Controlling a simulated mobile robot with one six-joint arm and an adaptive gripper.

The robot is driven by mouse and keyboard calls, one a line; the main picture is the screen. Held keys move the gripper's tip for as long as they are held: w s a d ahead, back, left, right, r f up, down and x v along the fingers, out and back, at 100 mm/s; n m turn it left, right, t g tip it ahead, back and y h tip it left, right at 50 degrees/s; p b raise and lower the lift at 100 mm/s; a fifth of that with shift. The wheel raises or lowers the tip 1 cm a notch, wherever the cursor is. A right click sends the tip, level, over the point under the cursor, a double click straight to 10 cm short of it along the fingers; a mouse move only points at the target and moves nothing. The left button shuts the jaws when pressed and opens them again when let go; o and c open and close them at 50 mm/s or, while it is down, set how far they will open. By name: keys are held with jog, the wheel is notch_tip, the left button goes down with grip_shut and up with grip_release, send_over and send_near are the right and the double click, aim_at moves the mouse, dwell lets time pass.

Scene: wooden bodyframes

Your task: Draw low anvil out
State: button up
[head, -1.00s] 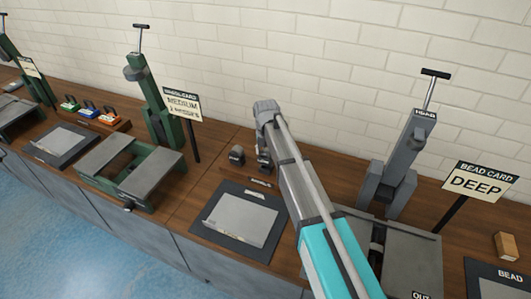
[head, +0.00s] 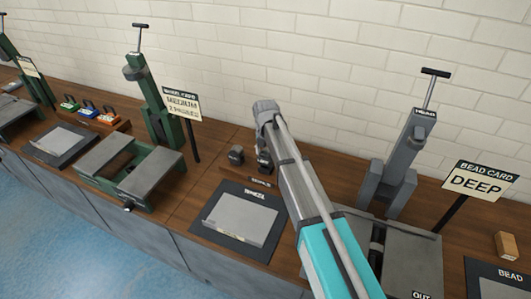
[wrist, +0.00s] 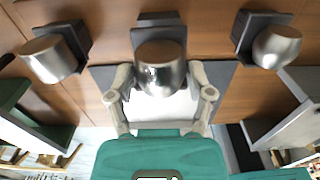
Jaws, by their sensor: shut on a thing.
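Three anvils with rounded metal tops and dark square bases show in the wrist view: a left anvil (wrist: 48,60), a middle anvil (wrist: 160,68) and a right anvil (wrist: 276,47). I cannot tell from their look which one is the low anvil. My gripper (wrist: 160,78) is shut on the middle anvil, one finger on each side. In the head view my gripper (head: 264,164) is low over the bench, and the left anvil (head: 236,155) stands beside it. My arm hides the right anvil there.
A dark mat (head: 208,225) with a grey sheet (head: 242,218) lies in front of the anvils. A green wheel machine (head: 130,172) stands left, a grey bead machine (head: 392,170) right. A DEEP sign (head: 478,182) stands on the right. The wall is close behind.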

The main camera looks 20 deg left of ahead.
aim_at(265, 151)
jog(key=shift+f+b, duration=1.45)
jog(key=shift+f, duration=0.05)
dwell(0.3)
jog(key=o, duration=1.3)
jog(key=shift+c, duration=0.2)
jog(key=shift+r, duration=0.2)
notch_tip(265, 151, up, 9)
jog(key=p, duration=0.9)
jog(key=shift+f, duration=0.15)
jog(key=shift+s, duration=0.15)
dwell(0.4)
